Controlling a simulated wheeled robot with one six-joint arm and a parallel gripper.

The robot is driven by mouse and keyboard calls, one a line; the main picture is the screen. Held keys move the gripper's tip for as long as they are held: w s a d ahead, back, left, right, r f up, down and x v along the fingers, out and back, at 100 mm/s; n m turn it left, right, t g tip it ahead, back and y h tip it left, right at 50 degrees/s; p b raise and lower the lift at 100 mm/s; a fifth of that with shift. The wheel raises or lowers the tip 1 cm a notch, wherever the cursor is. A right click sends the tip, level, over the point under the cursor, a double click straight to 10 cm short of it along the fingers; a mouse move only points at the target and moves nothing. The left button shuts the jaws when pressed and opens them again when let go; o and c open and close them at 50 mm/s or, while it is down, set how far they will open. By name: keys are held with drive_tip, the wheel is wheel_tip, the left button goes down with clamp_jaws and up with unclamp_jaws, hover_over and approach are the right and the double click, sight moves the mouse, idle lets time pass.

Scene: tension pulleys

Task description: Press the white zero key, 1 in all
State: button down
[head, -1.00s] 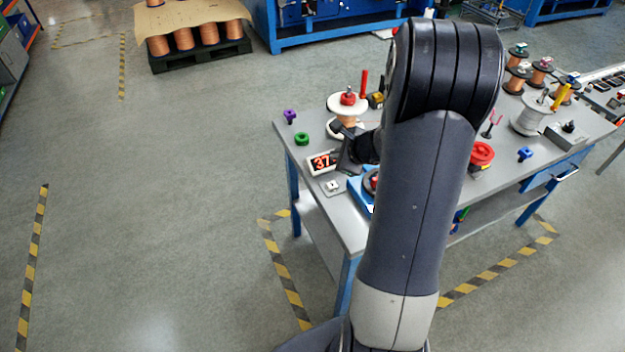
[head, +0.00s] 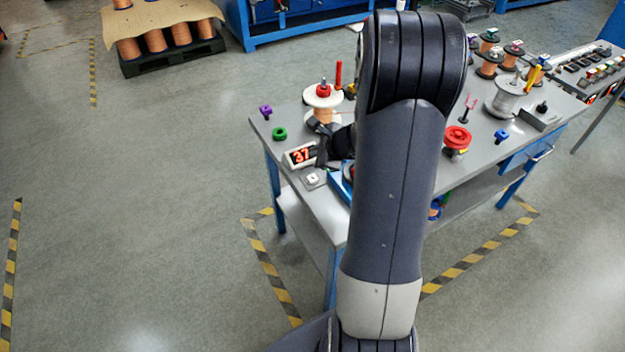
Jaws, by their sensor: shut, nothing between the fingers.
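The white zero key (head: 313,178) sits on a small grey box near the left front corner of the workbench. Just behind it, a white-framed display (head: 300,156) shows a red 37. My gripper (head: 321,153) is dark, shut and empty. It appears at the display's right end, above and slightly right of the key in the picture, and does not cover the key. Its height above the bench is hard to judge. My arm hides part of the bench to the right of the gripper.
A blue-based device (head: 340,184) stands right of the key, partly hidden by my arm. A copper spool with white flanges (head: 323,97) stands behind the gripper. A green ring (head: 279,133) and a purple knob (head: 265,111) lie left. Floor left of the bench is clear.

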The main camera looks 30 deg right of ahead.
drive_tip(key=b, duration=0.4)
hover_over(316, 180)
wheel_tip(316, 180, down, 6)
drive_tip(key=shift+w+r, duration=0.1)
drive_tip(key=shift+r, duration=0.1)
drive_tip(key=shift+f+b, duration=0.75)
drive_tip(key=shift+b, duration=0.1)
idle(0.9)
drive_tip(key=shift+f+b, duration=0.45)
drive_tip(key=shift+b, duration=0.1)
drive_tip(key=shift+f+b, duration=0.4)
drive_tip(key=shift+b, duration=0.1)
idle(0.4)
idle(0.4)
drive_tip(key=shift+r+p, duration=0.65)
drive_tip(key=shift+r, duration=0.2)
drive_tip(key=shift+r+p, duration=2.05)
drive_tip(key=shift+r, duration=0.5)
